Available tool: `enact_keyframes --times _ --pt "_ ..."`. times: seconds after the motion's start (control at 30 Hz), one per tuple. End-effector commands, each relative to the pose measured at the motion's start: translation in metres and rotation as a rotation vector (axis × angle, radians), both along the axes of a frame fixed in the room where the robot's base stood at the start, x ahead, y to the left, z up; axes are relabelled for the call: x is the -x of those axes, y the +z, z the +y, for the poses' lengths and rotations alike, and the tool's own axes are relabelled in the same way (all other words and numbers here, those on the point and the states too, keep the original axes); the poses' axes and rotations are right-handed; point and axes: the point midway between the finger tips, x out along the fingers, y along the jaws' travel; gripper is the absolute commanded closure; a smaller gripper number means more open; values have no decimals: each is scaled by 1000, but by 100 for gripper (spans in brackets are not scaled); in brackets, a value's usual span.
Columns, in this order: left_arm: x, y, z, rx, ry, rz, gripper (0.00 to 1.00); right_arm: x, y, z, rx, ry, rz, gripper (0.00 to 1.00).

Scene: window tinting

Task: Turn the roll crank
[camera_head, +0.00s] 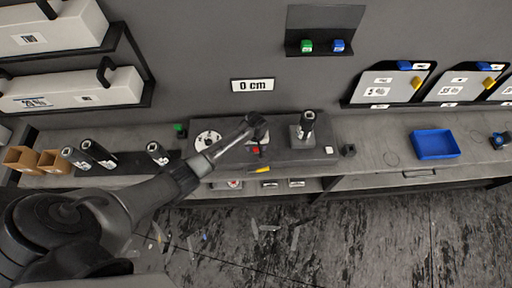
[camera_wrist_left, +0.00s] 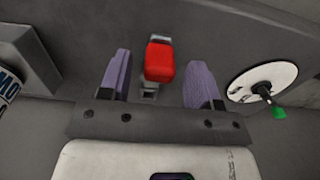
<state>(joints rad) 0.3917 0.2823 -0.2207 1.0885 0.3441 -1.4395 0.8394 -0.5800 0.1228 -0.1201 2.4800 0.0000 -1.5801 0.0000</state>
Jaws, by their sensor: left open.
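The crank is a white disc (camera_head: 208,140) with a dark arm and a green knob (camera_head: 180,128), on the dark machine plate (camera_head: 325,152) on the bench. In the left wrist view the disc (camera_wrist_left: 258,78) and its green knob (camera_wrist_left: 279,113) are at the right, outside my fingers. My left gripper (camera_head: 257,138) is over the middle of the plate, right of the disc. Its fingers (camera_wrist_left: 158,82) are open, with a red block (camera_wrist_left: 160,62) showing between them; I cannot tell whether they touch it. The red block (camera_head: 255,150) is partly hidden in the head view. My right gripper is out of view.
A dark roll (camera_head: 307,124) stands upright on the plate's right side. More dark rolls (camera_head: 99,153) lie at the left. A sign reading 0 cm (camera_head: 253,85) is on the wall.

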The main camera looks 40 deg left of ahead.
Motion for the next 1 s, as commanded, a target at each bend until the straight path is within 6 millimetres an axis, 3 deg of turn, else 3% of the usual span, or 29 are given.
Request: enact_keyframes --times 0.2,0.6,1.0 --pt "0 -17 -1 1 0 -1 43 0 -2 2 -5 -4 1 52" --pt "0 -20 0 1 -1 -1 43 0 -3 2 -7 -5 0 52" --pt "0 -20 0 1 0 -1 81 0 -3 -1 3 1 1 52"
